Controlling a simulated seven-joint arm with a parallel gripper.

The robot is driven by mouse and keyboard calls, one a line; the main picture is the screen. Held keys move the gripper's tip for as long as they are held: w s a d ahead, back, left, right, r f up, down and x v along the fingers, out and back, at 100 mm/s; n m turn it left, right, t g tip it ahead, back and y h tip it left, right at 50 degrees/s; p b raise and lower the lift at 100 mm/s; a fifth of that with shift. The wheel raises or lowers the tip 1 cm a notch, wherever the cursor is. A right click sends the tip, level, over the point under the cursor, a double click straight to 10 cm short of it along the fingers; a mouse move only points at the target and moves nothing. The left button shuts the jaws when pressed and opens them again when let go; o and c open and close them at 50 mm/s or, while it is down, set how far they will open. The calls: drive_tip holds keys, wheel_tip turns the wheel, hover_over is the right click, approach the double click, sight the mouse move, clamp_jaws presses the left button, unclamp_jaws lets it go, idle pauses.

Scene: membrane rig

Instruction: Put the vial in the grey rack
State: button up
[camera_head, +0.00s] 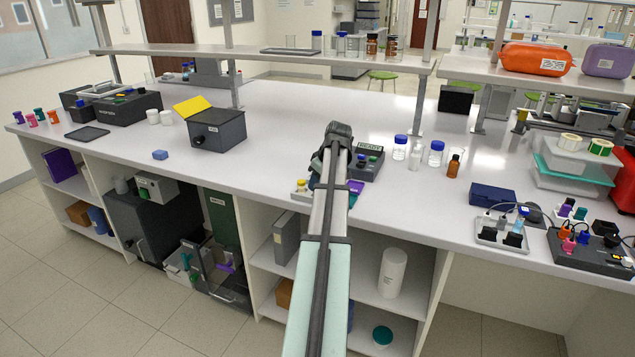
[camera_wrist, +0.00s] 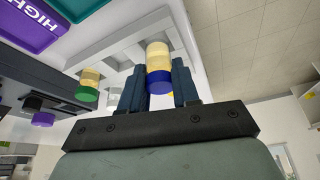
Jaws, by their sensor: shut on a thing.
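In the wrist view my gripper (camera_wrist: 160,88) is shut on a vial (camera_wrist: 157,58) with a blue cap and pale yellow body. The cap sits between the dark fingers, and the body extends beyond them toward a pale grey rack (camera_wrist: 118,42). I cannot tell whether the vial touches the rack. Another yellow vial with a green cap (camera_wrist: 88,86) stands at the rack, left of my gripper. In the head view my arm hides the gripper and held vial; a small yellow-topped item (camera_head: 301,185) shows left of the arm.
A purple tray marked HIGH (camera_wrist: 30,22) and a green tray (camera_wrist: 80,8) lie beside the rack. In the head view a dark READY device (camera_head: 368,162) stands right of my arm, with bottles (camera_head: 400,148) beyond. The bench left of my arm is mostly clear.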

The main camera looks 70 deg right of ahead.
drive_tip(key=shift+f, duration=0.9)
idle(1.1)
drive_tip(key=o, duration=1.2)
drive_tip(key=shift+o, duration=0.2)
drive_tip(key=shift+r, duration=0.15)
drive_tip(key=shift+r, duration=2.9)
drive_tip(key=shift+a, duration=0.1)
